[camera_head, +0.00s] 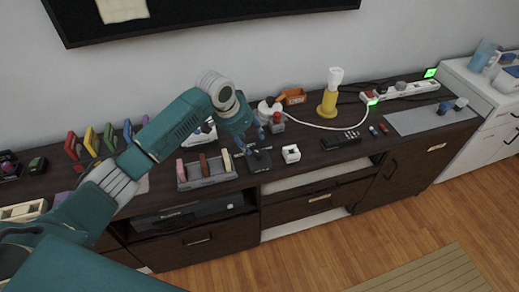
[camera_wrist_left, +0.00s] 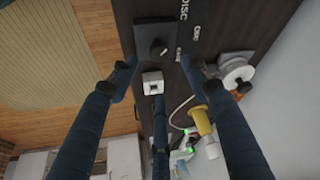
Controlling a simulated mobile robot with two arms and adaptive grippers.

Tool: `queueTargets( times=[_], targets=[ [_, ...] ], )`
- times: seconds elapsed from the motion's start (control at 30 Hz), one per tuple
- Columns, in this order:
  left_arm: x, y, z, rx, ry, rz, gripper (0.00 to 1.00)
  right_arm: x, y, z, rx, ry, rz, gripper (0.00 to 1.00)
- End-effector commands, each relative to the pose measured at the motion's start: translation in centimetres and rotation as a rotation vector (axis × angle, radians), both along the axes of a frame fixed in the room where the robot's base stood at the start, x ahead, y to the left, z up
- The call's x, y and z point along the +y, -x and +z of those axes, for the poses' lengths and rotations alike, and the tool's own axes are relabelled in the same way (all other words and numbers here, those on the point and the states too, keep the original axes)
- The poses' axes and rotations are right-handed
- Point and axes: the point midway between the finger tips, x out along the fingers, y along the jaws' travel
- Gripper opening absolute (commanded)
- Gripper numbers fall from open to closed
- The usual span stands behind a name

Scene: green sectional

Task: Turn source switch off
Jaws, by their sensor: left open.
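A black box with a dark knob (camera_wrist_left: 158,47) lies in the upper middle of the left wrist view, with white lettering such as DISC and CARD beside it; I take it as the source switch. In the head view, the black box (camera_head: 260,161) sits on the dark cabinet top, partly hidden by my gripper. My left gripper (camera_head: 248,147) is over the box, its fingers pointing down. The left wrist view shows the gripper's fingers (camera_wrist_left: 160,82) spread and empty. The knob's exact setting is too small to tell. My right gripper is not in view.
A small white block (camera_head: 291,154) stands just right of the box. A grey tray (camera_head: 220,179) with upright pieces is to the left. A white round-bodied item (camera_head: 267,108), a yellow-based lamp (camera_head: 328,104) and a power strip (camera_head: 405,90) stand behind and right. A remote (camera_head: 341,140) lies right.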

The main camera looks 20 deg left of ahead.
Motion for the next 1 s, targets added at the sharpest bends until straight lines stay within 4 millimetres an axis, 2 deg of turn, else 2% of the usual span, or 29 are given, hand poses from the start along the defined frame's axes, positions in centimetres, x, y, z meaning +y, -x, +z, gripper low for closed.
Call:
queueTargets(
  times=[0.3, 0.5, 0.9, 0.97, 1.0],
  targets=[
    [-1.1, -2.0, -5.6, 0.003, 0.001, 0.001, 0.47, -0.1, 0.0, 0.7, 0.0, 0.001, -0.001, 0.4],
    [-1.5, -2.9, -8.0, 0.001, -0.001, 0.001, 0.47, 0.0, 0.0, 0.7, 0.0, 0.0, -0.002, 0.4],
    [-1.6, -3.1, -8.7, -0.001, -0.001, -0.001, 0.47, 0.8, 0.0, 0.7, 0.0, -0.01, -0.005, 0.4],
    [-1.6, -3.1, -8.7, -0.001, -0.001, -0.001, 0.38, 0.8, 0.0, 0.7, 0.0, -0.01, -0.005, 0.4],
    [-1.6, -3.1, -8.7, -0.001, -0.001, -0.001, 0.3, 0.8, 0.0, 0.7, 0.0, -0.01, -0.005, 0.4]
  ],
)
